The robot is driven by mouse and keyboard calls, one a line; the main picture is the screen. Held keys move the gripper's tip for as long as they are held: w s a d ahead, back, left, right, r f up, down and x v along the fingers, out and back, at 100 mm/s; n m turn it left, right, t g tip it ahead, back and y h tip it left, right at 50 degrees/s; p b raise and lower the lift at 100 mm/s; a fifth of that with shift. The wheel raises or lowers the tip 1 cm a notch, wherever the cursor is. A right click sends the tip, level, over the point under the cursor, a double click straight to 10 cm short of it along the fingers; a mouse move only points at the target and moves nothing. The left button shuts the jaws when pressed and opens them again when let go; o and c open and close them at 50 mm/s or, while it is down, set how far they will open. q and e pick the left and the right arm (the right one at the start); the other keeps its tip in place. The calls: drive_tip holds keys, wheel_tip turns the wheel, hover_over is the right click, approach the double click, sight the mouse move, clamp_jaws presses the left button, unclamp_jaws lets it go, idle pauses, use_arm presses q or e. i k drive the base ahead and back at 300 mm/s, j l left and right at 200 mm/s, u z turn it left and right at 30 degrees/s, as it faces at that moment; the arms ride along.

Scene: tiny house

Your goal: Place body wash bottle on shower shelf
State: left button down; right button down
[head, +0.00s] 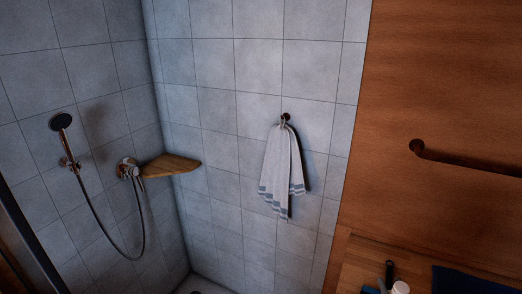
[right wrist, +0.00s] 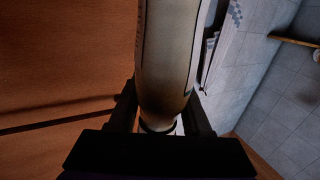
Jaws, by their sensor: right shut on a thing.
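The body wash bottle (right wrist: 168,60), pale beige with a darker, narrow lower end, fills the middle of the right wrist view. My right gripper (right wrist: 162,110) is shut on it, with a black finger on either side of its narrow end. The wooden corner shower shelf (head: 170,165) is bare, fixed in the tiled corner left of the middle in the head view. It also shows at the upper right of the right wrist view (right wrist: 293,42), apart from the bottle. My left gripper is not in view.
A hand shower (head: 60,122) with hose and a mixer (head: 127,168) sit left of the shelf. A striped towel (head: 281,170) hangs right of it. A dark bar (head: 470,163) crosses the wooden wall. A wooden surface (head: 365,255) is at the lower right.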

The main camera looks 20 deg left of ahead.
sight(177, 164)
drive_tip(key=i+u, duration=0.15)
drive_tip(key=u, duration=0.3)
drive_tip(key=i+u, duration=0.15)
drive_tip(key=u, duration=0.35)
drive_tip(key=i+u, duration=0.2)
drive_tip(key=u, duration=0.25)
